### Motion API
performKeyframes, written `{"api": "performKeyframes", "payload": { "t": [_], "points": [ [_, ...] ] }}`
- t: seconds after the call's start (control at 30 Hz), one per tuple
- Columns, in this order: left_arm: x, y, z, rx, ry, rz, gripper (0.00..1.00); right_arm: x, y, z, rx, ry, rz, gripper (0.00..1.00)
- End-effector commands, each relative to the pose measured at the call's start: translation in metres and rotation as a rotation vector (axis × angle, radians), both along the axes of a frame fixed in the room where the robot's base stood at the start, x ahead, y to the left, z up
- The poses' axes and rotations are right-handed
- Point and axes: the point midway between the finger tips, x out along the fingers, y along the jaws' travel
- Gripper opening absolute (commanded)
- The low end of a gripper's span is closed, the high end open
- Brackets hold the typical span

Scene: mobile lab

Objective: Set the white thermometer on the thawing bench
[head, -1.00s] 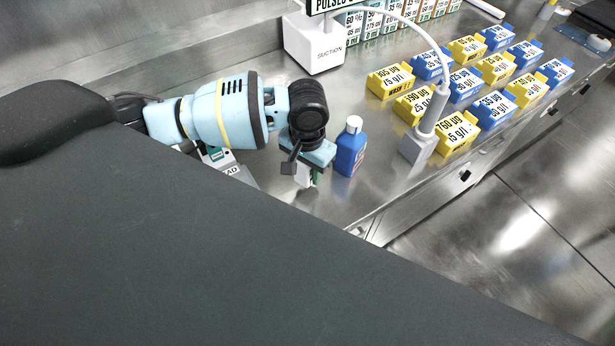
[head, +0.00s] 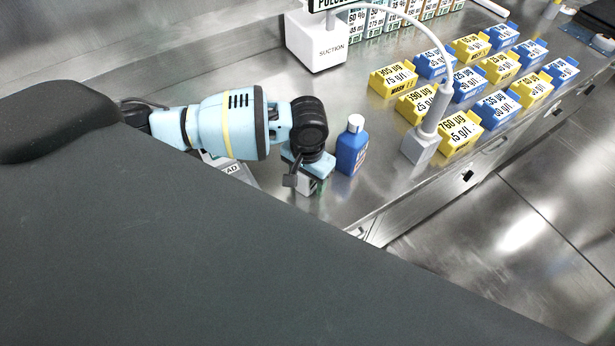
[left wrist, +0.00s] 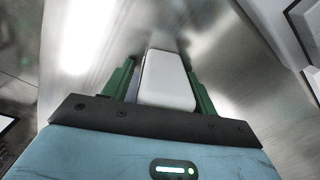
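The white thermometer appears as a smooth white block (left wrist: 167,80) between the two green fingers of my left gripper (left wrist: 165,75) in the left wrist view. The gripper looks shut on it, though a thin grey strip shows beside the left finger. In the head view my left gripper (head: 309,180) points down low over the steel bench (head: 375,170), just left of a blue bottle. Only a little of the white thing shows there under the wrist, and whether it touches the bench is hidden. My right gripper is not in view.
The blue bottle (head: 352,147) with a white cap stands close to the gripper. A white suction stand (head: 317,45), a grey holder (head: 418,148) with a hose and rows of yellow and blue boxes (head: 460,133) stand farther off. A sign plate (head: 232,168) lies partly under my arm.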

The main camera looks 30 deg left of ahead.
Motion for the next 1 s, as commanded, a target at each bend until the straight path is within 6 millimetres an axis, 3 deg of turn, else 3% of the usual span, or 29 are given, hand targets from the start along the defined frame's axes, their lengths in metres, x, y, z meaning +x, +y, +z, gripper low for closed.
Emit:
{"api": "performKeyframes", "payload": {
  "t": [0.27, 0.7, 1.0],
  "points": [
    [0.000, 0.000, 0.006, 0.000, 0.000, 0.001, 0.58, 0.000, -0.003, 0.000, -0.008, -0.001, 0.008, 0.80],
    [0.001, 0.000, 0.087, -0.002, -0.007, 0.000, 0.58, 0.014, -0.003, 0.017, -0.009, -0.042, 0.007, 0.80],
    [0.000, 0.000, 0.120, 0.000, 0.000, 0.000, 0.58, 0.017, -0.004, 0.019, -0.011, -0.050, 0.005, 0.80]
  ]
}}
